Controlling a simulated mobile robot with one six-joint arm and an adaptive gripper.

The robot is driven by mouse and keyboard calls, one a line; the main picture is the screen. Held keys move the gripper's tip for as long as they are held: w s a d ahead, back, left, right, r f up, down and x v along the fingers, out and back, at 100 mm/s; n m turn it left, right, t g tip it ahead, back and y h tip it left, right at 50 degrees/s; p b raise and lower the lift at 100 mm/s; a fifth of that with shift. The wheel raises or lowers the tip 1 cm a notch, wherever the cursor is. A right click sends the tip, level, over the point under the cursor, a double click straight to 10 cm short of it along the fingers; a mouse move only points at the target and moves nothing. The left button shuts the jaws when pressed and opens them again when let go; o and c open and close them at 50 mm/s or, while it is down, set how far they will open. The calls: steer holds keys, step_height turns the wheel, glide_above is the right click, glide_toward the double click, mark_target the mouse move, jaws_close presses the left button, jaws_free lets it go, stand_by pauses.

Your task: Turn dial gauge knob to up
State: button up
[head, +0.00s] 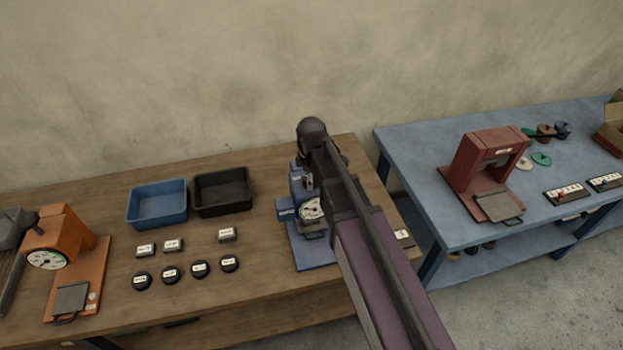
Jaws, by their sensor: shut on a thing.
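The blue dial gauge (312,252) stands on the wooden bench, right of the bins. Its round white dial face (311,208) shows beside my arm. My arm reaches over the gauge from the lower right and covers its right side. My gripper (308,182) points down at the top of the gauge, small and partly hidden by my wrist and arm. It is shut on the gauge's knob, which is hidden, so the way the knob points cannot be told.
A blue bin (157,222) and a black bin (222,209) stand left of the gauge, with several small labelled blocks and round black pieces in front. An orange dial device (78,240) stands far left. A blue table (440,215) with a red press (487,160) is at right.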

steer(key=shift+s+n, duration=0.1)
steer(key=shift+n, duration=1.1)
steer(key=o, duration=1.1)
steer(key=shift+o, duration=0.2)
steer(key=shift+m, duration=0.3)
